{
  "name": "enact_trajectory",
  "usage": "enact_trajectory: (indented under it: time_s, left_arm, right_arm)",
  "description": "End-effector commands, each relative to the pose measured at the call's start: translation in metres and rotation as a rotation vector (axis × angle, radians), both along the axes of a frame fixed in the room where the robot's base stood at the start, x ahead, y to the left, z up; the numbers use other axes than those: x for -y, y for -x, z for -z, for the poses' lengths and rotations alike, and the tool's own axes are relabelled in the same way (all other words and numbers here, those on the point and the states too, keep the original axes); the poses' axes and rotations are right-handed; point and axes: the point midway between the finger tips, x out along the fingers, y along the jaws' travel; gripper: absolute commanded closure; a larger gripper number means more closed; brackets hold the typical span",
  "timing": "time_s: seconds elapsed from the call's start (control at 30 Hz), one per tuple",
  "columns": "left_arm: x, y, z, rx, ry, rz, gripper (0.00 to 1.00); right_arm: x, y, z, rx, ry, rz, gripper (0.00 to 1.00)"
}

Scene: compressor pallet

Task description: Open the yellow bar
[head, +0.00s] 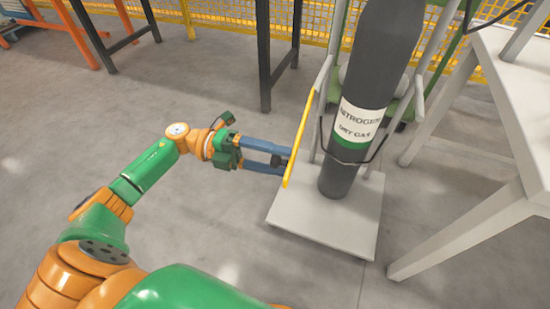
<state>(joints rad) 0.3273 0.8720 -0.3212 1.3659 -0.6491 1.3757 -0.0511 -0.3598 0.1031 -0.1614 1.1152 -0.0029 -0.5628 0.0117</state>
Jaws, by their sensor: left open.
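The yellow bar (299,138) is a thin, tilted bar on the left side of a trolley, in front of its upright. My left gripper (284,160) reaches in from the left, and its blue fingers are at the lower part of the bar. The fingers are apart; whether they touch the bar I cannot tell. A dark gas cylinder (376,60) with a white and green "NITROGEN DRY GAS" label stands upright on the trolley's light grey base plate (338,233). My right gripper is not in view.
A white table frame (465,238) stands close on the right of the trolley. Dark table legs (263,55) stand behind my left gripper. Yellow mesh fencing (225,14) runs along the back. The grey floor (75,125) on the left is largely clear.

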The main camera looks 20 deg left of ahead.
Motion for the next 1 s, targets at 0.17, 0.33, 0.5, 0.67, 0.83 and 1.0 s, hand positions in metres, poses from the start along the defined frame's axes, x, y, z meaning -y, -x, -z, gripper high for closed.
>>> enact_trajectory:
  time_s: [0.17,0.33,0.5,0.67,0.83,1.0]
  left_arm:
    - [0.000,0.000,0.000,0.000,0.000,0.000,0.31]
    - [-0.015,0.001,0.003,-0.001,-0.003,-0.003,0.31]
    - [-0.051,0.007,0.003,0.000,-0.002,-0.003,0.31]
    - [-0.069,0.010,0.001,0.001,-0.001,-0.001,0.31]
    - [-0.070,0.011,0.000,0.001,0.000,0.001,0.31]
    - [-0.070,0.011,0.000,0.000,0.000,0.001,0.31]
  right_arm:
    - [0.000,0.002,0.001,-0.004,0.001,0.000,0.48]
    - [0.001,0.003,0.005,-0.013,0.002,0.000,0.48]
    - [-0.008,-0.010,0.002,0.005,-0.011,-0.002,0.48]
    - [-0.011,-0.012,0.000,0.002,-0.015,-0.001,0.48]
    - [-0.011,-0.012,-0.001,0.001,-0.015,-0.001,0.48]
    - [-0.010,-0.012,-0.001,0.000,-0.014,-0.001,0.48]
